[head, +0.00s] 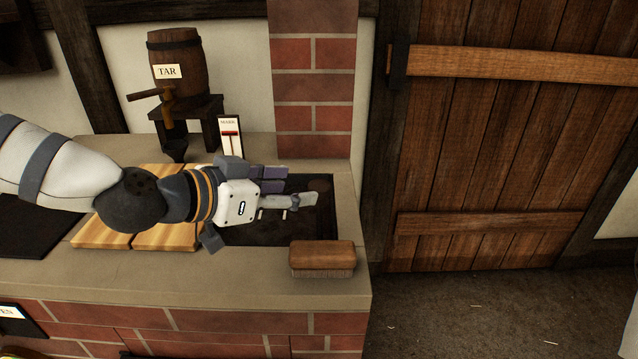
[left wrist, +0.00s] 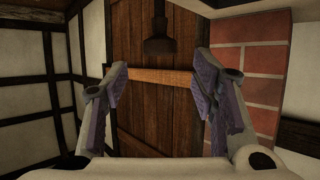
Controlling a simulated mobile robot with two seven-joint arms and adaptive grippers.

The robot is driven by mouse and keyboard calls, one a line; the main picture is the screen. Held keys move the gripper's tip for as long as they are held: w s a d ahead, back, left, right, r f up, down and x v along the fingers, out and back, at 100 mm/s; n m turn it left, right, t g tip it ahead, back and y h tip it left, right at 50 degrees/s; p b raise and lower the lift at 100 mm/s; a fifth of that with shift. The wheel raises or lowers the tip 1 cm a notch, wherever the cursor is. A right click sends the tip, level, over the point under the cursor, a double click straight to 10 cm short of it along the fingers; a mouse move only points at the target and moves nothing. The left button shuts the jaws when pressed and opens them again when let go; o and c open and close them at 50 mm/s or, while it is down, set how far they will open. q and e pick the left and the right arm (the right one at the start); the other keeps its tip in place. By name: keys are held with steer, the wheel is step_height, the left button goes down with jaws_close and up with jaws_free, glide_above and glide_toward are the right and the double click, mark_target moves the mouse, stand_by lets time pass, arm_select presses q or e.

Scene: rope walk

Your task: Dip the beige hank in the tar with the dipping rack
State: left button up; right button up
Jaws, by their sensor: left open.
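My left gripper (head: 268,190) is open in the head view, over the dark tar basin (head: 322,230) set in the counter, its fingers toward the right. In the left wrist view its two purple-padded fingers (left wrist: 166,95) stand wide apart with nothing between them. The gripper hides part of the basin. I see no beige hank. My right gripper is out of view.
A wooden brush (head: 322,255) lies at the counter's front right. Wooden boards (head: 92,232) lie under my left arm. A barrel labelled TAR (head: 185,55) stands on a stool behind, next to a small gauge sign (head: 230,137). A brick pillar (head: 312,95) rises at the back.

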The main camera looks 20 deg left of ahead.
mark_target(317, 186)
arm_select(q)
steer(key=b+x, duration=0.1)
steer(key=x, duration=0.6)
steer(key=shift+f, duration=0.3)
steer(key=shift+w+d, duration=0.2)
steer(key=shift+w+r, duration=0.1)
steer(key=shift+r, duration=0.15)
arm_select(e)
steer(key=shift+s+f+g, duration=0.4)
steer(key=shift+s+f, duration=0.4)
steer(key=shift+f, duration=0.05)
